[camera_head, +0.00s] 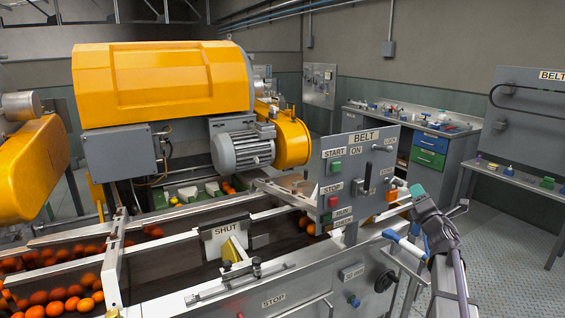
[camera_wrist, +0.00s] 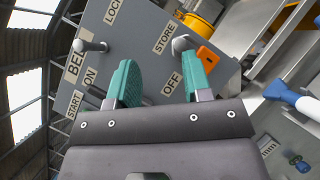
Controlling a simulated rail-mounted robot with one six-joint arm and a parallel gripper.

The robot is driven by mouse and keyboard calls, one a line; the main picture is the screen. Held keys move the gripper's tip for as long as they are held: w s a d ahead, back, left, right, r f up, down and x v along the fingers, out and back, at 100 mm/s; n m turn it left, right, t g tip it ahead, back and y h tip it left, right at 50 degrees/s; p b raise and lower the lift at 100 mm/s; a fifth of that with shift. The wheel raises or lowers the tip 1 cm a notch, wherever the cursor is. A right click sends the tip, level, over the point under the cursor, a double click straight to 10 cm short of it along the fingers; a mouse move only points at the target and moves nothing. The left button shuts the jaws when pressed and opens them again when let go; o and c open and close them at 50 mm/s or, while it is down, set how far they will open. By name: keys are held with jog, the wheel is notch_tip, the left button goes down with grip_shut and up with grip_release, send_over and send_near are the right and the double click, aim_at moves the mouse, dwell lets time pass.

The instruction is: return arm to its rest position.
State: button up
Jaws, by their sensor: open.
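My gripper (camera_head: 417,191) is at the right of the head view, just right of the grey BELT control panel (camera_head: 343,190), with teal finger pads. In the wrist view my gripper (camera_wrist: 162,75) has its two teal fingers spread apart, with nothing seen between them. Beyond them is the same panel (camera_wrist: 143,48), tilted in the picture, with BELT, ON, OFF, START, LOCK and STORE labels. An orange padlock-like piece (camera_wrist: 207,57) hangs near the right finger. Whether a finger touches the panel cannot be told.
A conveyor (camera_head: 165,250) with oranges and a SHUT plate (camera_head: 229,240) lies left. A workbench (camera_head: 400,130) stands behind. Open floor (camera_head: 510,230) shows to the right.

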jog(key=s+d+f+m+g+h, duration=0.2)
jog(key=s+f+m+g+h, duration=0.5)
jog(key=m, duration=0.8)
jog(key=s+a+f+m+g+y, duration=0.2)
jog(key=s+a+f+m+g, duration=0.6)
jog(key=f+m, duration=0.15)
jog(key=s+a+f+g+y, duration=0.2)
jog(key=s+a, duration=0.6)
jog(key=a, duration=0.4)
jog(key=s+a+f+g+y, duration=0.2)
jog(key=s+a+g+y, duration=0.2)
jog(key=s+a, duration=0.4)
jog(key=a, duration=0.3)
jog(key=shift+a+f+p, duration=0.35)
jog(key=shift+a+f, duration=0.05)
